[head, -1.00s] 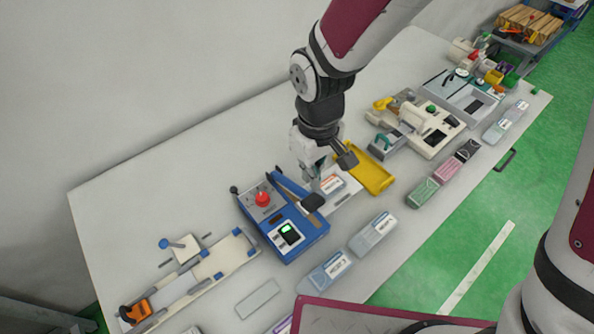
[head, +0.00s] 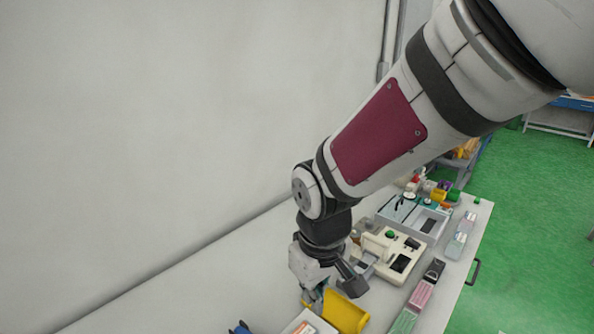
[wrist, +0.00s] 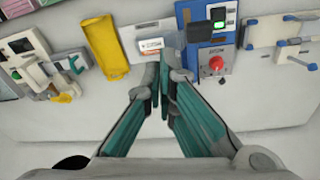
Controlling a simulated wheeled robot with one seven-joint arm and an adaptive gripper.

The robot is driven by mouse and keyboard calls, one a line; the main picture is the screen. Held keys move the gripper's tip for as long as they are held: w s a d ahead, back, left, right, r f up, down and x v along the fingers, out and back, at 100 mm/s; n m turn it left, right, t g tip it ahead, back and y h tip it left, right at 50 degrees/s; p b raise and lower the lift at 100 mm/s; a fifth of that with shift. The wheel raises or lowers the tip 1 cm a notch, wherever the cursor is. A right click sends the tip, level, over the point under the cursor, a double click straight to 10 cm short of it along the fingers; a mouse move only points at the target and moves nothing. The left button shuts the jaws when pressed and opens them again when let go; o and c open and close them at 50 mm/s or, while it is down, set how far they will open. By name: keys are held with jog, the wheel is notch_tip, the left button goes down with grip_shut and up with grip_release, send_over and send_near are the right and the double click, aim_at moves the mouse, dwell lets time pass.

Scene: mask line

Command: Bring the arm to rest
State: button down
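My arm reaches down from the upper right in the head view. My gripper (head: 314,297) hangs above the table beside the yellow tray. In the wrist view, its two teal fingers (wrist: 164,66) converge until their tips meet or nearly meet. I see nothing held between them. Past the tips lies a white holder with a labelled packet (wrist: 150,44). A blue machine (wrist: 227,58) with a red button and a lit green screen stands to its right.
The yellow tray (head: 345,311) is close by my gripper. A cream machine (head: 388,250) and a grey tray (head: 407,217) stand farther along the table. Pink and green boxes (head: 421,294) line the front edge. A bare wall (head: 180,120) rises behind the table.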

jog(key=s+d+r+m+t+b, duration=0.1)
jog(key=s+d+r+m+t, duration=0.1)
jog(key=d+r, duration=0.4)
jog(key=s+d+r+m+t+b, duration=0.1)
jog(key=s+d+r+m, duration=0.4)
jog(key=d, duration=0.5)
jog(key=shift+s+r+t+b, duration=0.3)
jog(key=shift+s+r+t, duration=0.25)
jog(key=shift+r, duration=0.35)
jog(key=shift+w+a, duration=0.1)
dwell(0.4)
